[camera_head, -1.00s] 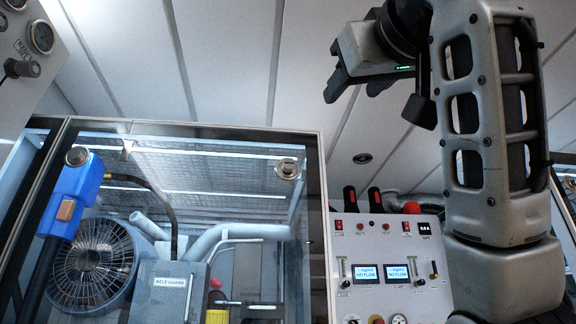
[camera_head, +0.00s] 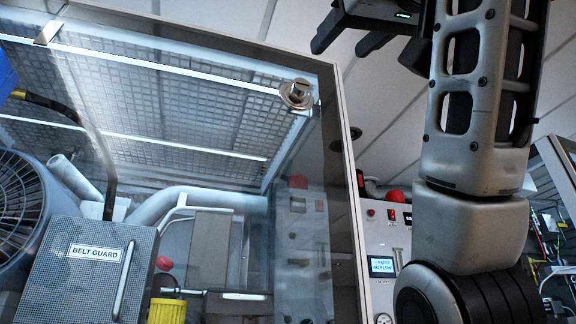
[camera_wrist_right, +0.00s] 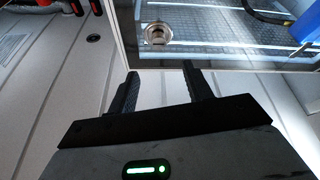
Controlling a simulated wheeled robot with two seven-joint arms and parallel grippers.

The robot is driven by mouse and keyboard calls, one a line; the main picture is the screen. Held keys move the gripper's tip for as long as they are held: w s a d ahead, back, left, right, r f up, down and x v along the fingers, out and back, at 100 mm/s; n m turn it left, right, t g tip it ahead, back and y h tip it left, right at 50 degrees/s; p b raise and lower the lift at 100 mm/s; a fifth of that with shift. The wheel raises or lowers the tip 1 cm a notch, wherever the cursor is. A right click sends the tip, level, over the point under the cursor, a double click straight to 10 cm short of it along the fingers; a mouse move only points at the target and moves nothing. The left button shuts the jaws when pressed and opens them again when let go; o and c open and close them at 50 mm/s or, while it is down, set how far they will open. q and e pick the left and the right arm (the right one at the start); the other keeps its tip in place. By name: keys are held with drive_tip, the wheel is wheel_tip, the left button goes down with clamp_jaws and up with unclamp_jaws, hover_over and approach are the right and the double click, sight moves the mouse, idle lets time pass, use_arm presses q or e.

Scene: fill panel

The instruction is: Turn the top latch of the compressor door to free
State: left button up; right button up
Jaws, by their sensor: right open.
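The compressor door is a clear pane in a grey frame (camera_head: 352,190), filling the left and middle of the head view. The top latch (camera_head: 297,93) is a round metal disc with a raised knob, near the door's upper right corner. In the right wrist view the latch (camera_wrist_right: 158,33) lies straight beyond the fingertips. My right gripper (camera_head: 346,42) is above and right of the latch in the head view. In the wrist view its fingers (camera_wrist_right: 160,75) are spread, with nothing between them and a gap to the latch. My left gripper is not in view.
Behind the pane are a belt guard box (camera_head: 88,265), a fan (camera_head: 22,205), pipes and a mesh. A control panel (camera_head: 385,235) with a display stands right of the door. The panelled wall above the door is bare.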

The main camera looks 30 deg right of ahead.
sight(303, 84)
drive_tip(key=p+x, duration=0.2)
drive_tip(key=x, duration=0.2)
drive_tip(key=p+x, duration=0.2)
drive_tip(key=x, duration=0.3)
drive_tip(key=p+x, duration=0.1)
drive_tip(key=x, duration=0.3)
drive_tip(key=shift+w+d+r+p, duration=0.1)
drive_tip(key=shift+r+p, duration=0.25)
drive_tip(key=shift+p, duration=0.05)
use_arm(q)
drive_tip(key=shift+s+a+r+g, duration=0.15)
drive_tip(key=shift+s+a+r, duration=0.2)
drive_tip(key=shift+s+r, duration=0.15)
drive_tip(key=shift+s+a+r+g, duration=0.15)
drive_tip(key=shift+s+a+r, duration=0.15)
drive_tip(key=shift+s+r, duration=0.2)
use_arm(e)
drive_tip(key=shift+w+d+r, duration=0.1)
drive_tip(key=shift+w, duration=0.3)
drive_tip(key=c, duration=0.9)
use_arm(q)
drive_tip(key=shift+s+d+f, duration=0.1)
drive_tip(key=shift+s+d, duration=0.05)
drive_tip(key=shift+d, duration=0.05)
use_arm(e)
drive_tip(key=shift+c, duration=0.3)
